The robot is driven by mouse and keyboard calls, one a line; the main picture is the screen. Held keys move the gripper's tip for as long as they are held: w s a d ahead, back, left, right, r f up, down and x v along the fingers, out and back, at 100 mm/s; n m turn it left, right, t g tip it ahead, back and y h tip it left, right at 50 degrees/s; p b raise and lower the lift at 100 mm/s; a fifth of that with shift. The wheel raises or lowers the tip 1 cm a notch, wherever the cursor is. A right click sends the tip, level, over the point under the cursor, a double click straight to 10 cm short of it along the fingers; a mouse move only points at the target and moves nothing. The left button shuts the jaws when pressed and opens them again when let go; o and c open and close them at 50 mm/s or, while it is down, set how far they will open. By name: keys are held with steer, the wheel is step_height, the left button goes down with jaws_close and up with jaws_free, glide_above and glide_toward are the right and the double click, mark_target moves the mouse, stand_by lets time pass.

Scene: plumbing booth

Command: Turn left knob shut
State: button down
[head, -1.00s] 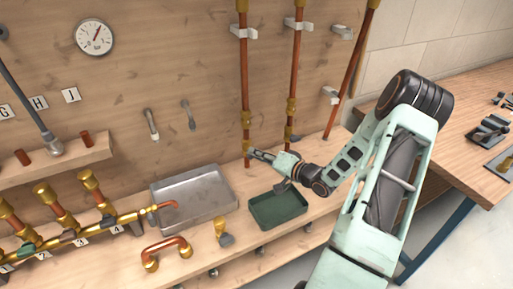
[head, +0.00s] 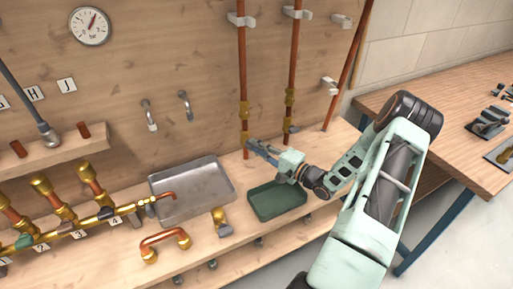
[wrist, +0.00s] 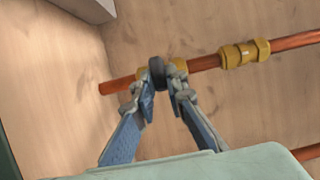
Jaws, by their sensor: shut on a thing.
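The left copper pipe (head: 243,75) runs down the wooden wall, with brass fittings near its lower end. In the wrist view its brass valve (wrist: 177,68) carries a small dark knob (wrist: 157,69). My gripper (head: 250,146) reaches this valve from the right. In the wrist view the fingertips of my gripper (wrist: 159,88) are closed on the knob, one on each side. The fingers partly hide the knob, and in the head view it is hard to make out. The second pipe (head: 294,60) has its own valve with a grey knob (head: 292,129), apart from my gripper.
A green tray (head: 277,215) lies on the bench below my forearm, and a metal tray (head: 153,185) is left of it. A brass fitting (head: 219,215) and a copper bend (head: 165,239) lie in front. A third pipe (head: 346,75) leans at the right.

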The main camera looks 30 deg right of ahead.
steer(key=shift+r, duration=0.1)
stand_by(0.3)
steer(key=c, duration=1.9)
jaws_free()
steer(key=shift+w, duration=0.1)
steer(key=shift+c, duration=0.2)
steer(key=v, duration=1.2)
steer(key=shift+a, duration=0.1)
